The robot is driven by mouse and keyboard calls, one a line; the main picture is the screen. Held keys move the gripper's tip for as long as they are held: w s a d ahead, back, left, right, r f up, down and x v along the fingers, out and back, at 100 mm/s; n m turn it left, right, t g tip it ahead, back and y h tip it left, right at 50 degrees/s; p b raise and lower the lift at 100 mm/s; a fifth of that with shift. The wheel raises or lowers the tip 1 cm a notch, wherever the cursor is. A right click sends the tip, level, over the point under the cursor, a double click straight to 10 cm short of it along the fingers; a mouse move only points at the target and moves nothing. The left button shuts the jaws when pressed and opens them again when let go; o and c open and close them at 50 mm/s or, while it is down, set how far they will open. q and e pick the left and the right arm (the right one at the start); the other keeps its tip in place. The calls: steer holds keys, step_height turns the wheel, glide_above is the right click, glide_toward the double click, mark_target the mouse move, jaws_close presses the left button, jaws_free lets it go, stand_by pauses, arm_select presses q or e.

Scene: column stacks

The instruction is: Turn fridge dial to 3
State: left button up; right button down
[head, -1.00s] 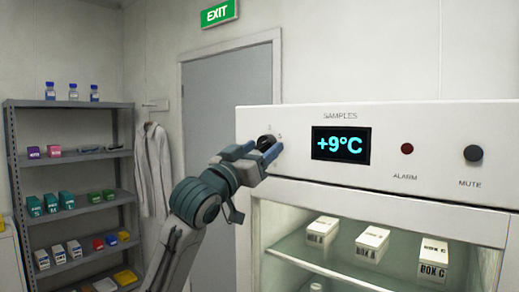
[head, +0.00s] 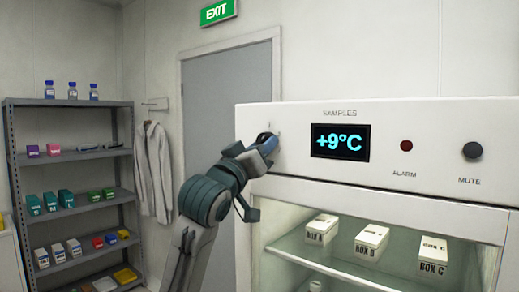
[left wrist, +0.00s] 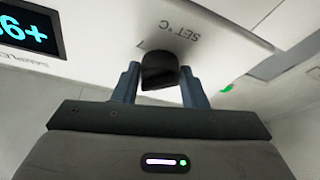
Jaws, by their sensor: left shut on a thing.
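The fridge dial is a black knob (left wrist: 159,70) on the white front panel, below the "SET °C" lettering in the left wrist view. My left gripper (left wrist: 159,86) has one blue finger on each side of the knob and is shut on it. In the head view my left gripper (head: 267,147) covers most of the dial at the panel's left end. The fridge display (head: 340,143) reads +9°C. The dial's numbers and pointer cannot be read. My right gripper is not in view.
A red alarm light (head: 406,146) and a dark mute button (head: 473,151) are farther right on the panel. Labelled white boxes (head: 371,240) stand behind glass below. A grey shelf rack (head: 8,160) with bottles and small boxes stands at the left.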

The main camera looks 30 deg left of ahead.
arm_select(q)
steer(key=shift+d+r+n+g+y, duration=0.1)
steer(key=shift+n+g+y, duration=0.45)
steer(key=shift+n, duration=1.3)
steer(key=shift+d+r+n+g+y, duration=0.1)
steer(key=shift+n+g+y, duration=0.2)
steer(key=shift+n+y, duration=1)
steer(key=shift+d+r+n+g+y, duration=0.15)
steer(key=shift+n+g, duration=0.3)
steer(key=shift+n, duration=1.9)
steer(key=o, duration=1)
steer(key=shift+f, duration=0.1)
steer(key=shift+c, duration=0.2)
steer(key=b+v, duration=0.3)
steer(key=v, duration=0.7)
steer(key=shift+s, duration=0.4)
